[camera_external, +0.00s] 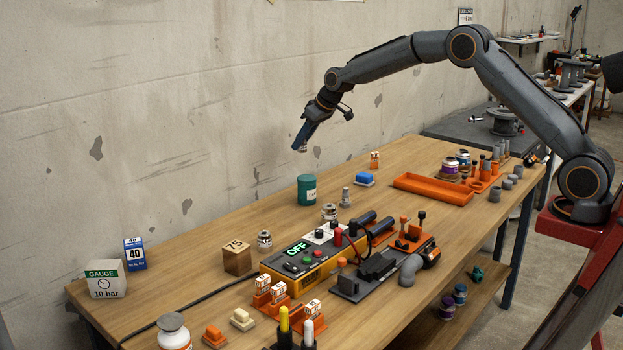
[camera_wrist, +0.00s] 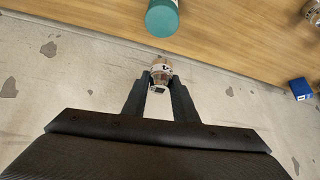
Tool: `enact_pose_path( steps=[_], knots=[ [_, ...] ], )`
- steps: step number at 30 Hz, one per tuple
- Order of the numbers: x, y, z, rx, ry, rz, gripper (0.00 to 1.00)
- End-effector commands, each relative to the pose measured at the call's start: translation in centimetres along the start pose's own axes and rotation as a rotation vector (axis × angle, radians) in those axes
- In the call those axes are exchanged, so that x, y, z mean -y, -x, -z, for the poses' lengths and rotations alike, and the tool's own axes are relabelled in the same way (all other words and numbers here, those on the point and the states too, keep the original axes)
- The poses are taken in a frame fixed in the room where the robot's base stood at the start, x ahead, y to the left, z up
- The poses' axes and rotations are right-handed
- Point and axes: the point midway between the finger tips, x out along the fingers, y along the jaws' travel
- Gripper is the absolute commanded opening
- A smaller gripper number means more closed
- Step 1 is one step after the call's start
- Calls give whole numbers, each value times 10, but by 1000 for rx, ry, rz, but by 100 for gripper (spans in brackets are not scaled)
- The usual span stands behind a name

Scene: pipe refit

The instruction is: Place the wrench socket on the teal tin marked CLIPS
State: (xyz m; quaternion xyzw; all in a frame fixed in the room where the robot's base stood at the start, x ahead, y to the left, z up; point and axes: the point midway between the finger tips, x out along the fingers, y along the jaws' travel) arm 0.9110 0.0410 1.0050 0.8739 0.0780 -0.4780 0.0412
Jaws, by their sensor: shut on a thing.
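My gripper (camera_external: 301,147) is raised above the back edge of the table. In the wrist view my gripper (camera_wrist: 160,80) is shut on a small metallic socket (camera_wrist: 161,70) with a white band bearing a dark mark. The teal tin (camera_external: 307,189) stands upright on the table, below the gripper in the external view; its white label is partly readable. The tin (camera_wrist: 162,17) also shows at the top of the wrist view, beyond the held socket and apart from it. The top of the tin looks bare in the external view.
An orange tray (camera_external: 434,188) lies further right. The wall (camera_external: 150,110) runs close behind the table.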

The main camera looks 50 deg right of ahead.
Motion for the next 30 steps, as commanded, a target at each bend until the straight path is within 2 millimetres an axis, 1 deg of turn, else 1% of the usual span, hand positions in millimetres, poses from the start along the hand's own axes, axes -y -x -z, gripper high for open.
enact_pose_path(
  steps=[1, 3, 6, 8, 16, 18, 25, 30],
  knots=[
    [-2, 9, 0, 0, -6, -4, 1],
    [-5, 13, -2, -1, -14, -8, 1],
    [-7, 16, -4, -1, -20, -11, 1],
    [-8, 13, -7, 1, -22, -12, 1],
    [-8, -24, -32, 1, -24, -13, 1],
    [-9, -31, -36, 0, -24, -14, 1],
    [-9, -46, -45, 0, -22, -14, 1],
    [-9, -64, -57, -1, -24, -14, 1]
  ],
)
